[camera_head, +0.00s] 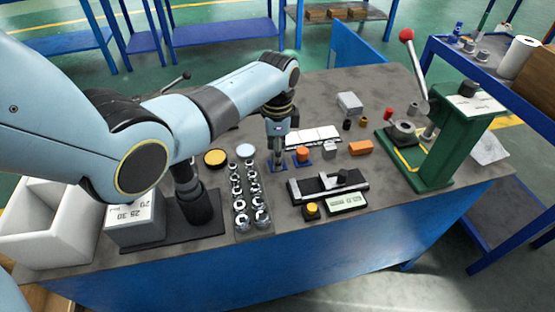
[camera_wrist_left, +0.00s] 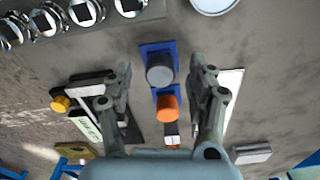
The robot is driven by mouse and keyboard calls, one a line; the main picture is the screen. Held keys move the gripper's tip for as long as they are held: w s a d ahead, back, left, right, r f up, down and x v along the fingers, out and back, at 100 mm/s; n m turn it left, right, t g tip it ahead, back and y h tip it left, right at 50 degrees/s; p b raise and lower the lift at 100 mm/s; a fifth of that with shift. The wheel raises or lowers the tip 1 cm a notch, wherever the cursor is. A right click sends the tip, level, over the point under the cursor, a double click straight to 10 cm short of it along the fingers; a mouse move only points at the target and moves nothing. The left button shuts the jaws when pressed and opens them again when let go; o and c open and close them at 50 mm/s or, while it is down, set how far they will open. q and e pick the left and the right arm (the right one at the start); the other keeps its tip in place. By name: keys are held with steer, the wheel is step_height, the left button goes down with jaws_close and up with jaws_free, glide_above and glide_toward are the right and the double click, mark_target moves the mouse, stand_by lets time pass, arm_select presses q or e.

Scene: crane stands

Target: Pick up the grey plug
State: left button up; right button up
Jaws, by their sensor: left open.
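The grey plug (camera_wrist_left: 158,72) is a short round cylinder standing upright on a small blue pad (camera_wrist_left: 147,49) in the left wrist view. My left gripper (camera_wrist_left: 161,80) is open above it, with a finger to each side and clear gaps; I see no contact. In the head view my left gripper (camera_head: 278,158) points down over the blue pad (camera_head: 281,170), and its fingers largely hide the grey plug there. My right gripper is in neither view.
An orange plug (camera_head: 302,154) on its own blue pad stands close beside. A caliper (camera_head: 322,188), rows of shiny sockets (camera_head: 240,200) and white tiles (camera_head: 313,137) lie around. A green lever press (camera_head: 455,140) stands at right.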

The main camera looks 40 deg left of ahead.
arm_select(q)
steer(key=shift+f, duration=0.35)
steer(key=shift+c, duration=0.5)
steer(key=c, duration=0.5)
jaws_close()
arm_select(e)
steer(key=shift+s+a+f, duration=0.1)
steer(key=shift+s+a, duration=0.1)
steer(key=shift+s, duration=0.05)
arm_select(q)
steer(key=shift+r, duration=0.1)
